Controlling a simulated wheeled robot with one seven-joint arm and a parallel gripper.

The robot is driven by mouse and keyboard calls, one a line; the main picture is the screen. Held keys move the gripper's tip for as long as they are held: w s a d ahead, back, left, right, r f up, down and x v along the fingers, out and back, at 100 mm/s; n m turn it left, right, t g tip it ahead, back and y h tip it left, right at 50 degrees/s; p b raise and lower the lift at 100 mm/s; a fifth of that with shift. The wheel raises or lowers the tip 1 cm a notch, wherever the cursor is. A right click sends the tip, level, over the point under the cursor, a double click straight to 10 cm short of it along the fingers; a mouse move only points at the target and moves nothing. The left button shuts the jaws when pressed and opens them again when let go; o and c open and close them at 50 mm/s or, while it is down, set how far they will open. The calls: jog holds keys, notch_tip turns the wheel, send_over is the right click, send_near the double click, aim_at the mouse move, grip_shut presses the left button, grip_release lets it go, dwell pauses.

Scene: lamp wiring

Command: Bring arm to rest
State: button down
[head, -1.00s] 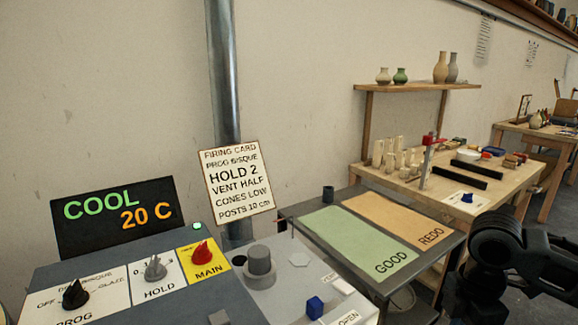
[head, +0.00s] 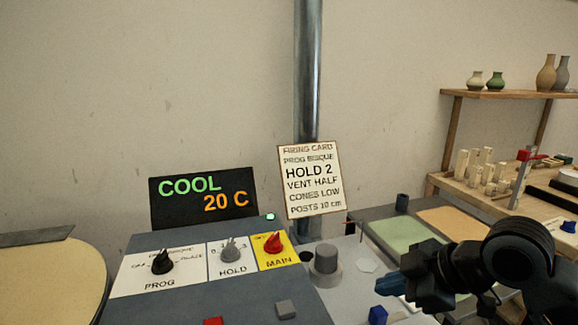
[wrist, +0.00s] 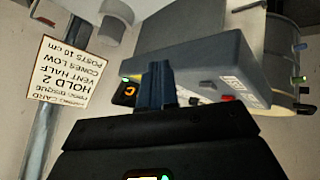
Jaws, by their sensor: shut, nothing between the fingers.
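My gripper (head: 390,284) shows at the lower right of the head view, with its blue fingers pointing left. It is held in the air in front of the bench with the green and orange mats. In the wrist view its blue fingers (wrist: 157,84) are together with nothing between them. The control panel (head: 205,268) with PROG, HOLD and MAIN knobs lies to the left of my gripper, apart from it. The display (head: 203,198) behind it reads COOL 20 C.
A firing card (head: 312,180) hangs by a metal pipe (head: 307,75). A grey cylinder (head: 325,262) and a blue block (head: 378,315) are near my gripper. A round pale surface (head: 50,280) is at left. A wooden table with a shelf (head: 520,95) stands at right.

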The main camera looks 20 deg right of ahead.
jog(key=w+a+r+m+t+y, duration=0.1)
jog(key=w+a+r+m+t, duration=0.1)
jog(key=a+r+m+t, duration=0.45)
jog(key=w+a+r+m+t, duration=0.2)
jog(key=a+r+m+t, duration=0.15)
jog(key=a, duration=0.55)
jog(key=s+a+f+m+g+h, duration=0.1)
jog(key=s+f+m+h, duration=0.2)
jog(key=s+f, duration=0.55)
jog(key=s+f+m+g+h, duration=0.1)
jog(key=s+f+m+h, duration=0.3)
jog(key=s, duration=0.8)
jog(key=s+d+n+y, duration=0.1)
jog(key=s+d+n, duration=0.2)
jog(key=s, duration=0.5)
jog(key=s+d+f+n+g+y, duration=0.1)
jog(key=s+d+n, duration=0.2)
jog(key=s, duration=0.6)
jog(key=shift+s+d+f, duration=0.15)
jog(key=shift+s+d, duration=0.1)
jog(key=shift+s, duration=0.05)
